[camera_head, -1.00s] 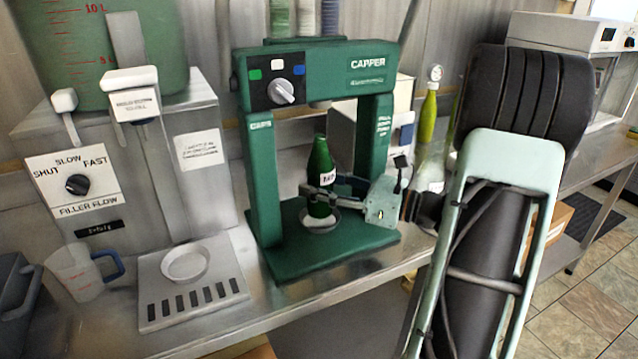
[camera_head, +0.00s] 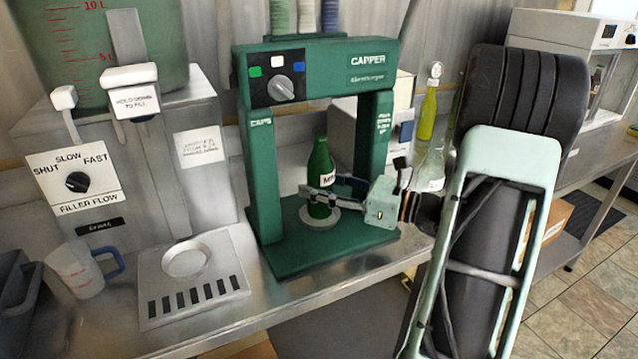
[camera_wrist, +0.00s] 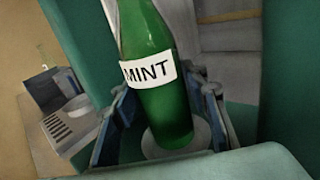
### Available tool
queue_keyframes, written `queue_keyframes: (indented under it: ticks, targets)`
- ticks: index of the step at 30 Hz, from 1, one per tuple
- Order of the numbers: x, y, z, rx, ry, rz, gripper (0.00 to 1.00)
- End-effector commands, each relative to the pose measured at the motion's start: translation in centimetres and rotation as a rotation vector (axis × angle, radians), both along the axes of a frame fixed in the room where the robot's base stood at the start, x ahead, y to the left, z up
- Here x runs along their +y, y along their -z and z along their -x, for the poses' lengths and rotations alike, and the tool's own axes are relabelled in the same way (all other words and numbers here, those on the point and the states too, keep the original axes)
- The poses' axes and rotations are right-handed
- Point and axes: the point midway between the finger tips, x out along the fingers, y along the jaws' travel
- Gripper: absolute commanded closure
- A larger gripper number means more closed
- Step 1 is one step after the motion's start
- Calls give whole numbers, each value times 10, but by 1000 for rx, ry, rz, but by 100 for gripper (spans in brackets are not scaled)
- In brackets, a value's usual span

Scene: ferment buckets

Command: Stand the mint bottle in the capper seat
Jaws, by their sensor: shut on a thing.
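The mint bottle (camera_head: 321,172) is green with a white label and stands about upright between the posts of the green capper (camera_head: 317,70). In the wrist view the label on the bottle (camera_wrist: 168,110) reads MINT. My gripper (camera_head: 322,198) is shut on the lower part of the bottle, a blue finger on each side. The bottle's base is at the pale round capper seat (camera_head: 320,222); the seat also shows around the base in the wrist view (camera_wrist: 152,148). I cannot tell whether the base fully touches it.
The filler stand with its round drip plate (camera_head: 186,262) is left of the capper. A measuring jug (camera_head: 80,268) stands at the far left. A clear bottle (camera_head: 431,170) and a yellow-green bottle (camera_head: 428,112) stand behind my arm at the right.

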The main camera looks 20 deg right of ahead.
Motion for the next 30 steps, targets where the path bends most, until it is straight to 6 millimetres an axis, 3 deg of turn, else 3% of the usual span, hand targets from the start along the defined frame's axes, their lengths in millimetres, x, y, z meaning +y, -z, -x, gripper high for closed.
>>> queue_keyframes:
  ticks: [30]
  targets:
    - [0, 5, 0, -3, -1, -1, 100]
